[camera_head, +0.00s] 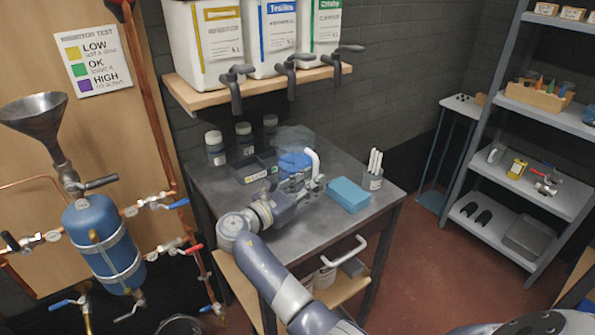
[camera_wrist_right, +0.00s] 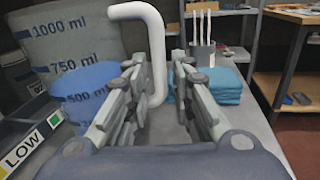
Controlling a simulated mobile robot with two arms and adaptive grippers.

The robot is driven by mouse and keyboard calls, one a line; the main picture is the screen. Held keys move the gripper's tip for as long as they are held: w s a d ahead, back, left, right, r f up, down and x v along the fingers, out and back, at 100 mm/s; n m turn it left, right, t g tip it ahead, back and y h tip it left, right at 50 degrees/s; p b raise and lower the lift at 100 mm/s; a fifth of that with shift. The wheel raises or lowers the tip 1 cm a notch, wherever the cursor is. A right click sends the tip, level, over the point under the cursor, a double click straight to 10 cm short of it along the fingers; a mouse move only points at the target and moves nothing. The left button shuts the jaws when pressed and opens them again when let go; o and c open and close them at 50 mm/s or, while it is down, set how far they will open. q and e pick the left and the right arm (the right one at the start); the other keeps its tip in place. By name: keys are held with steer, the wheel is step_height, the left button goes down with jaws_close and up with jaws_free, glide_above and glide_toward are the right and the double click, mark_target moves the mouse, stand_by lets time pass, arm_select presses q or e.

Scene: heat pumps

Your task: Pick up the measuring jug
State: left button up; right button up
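The measuring jug (camera_head: 295,140) is clear, holds blue liquid and has a white handle. It stands on the dark worktable (camera_head: 235,209) in the head view. In the right wrist view the jug (camera_wrist_right: 72,50) fills the left side, with ml marks, and its bent white handle (camera_wrist_right: 156,45) shows between the fingers. My right gripper (camera_head: 311,187) is at the handle side of the jug. In the wrist view its fingers (camera_wrist_right: 157,72) are apart, with a gap right of the handle. I cannot tell whether the left finger touches the handle. My left gripper is not in view.
A blue cloth stack (camera_head: 348,194) and a cup of white sticks (camera_head: 373,176) stand right of the gripper. Several dark jars (camera_head: 244,139) stand behind. A small tray with LOW and OK labels (camera_head: 255,172) lies left of the jug.

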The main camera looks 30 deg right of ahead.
steer(key=shift+x, duration=1.2)
steer(key=shift+a, duration=0.1)
jaws_close()
steer(key=shift+r, duration=0.2)
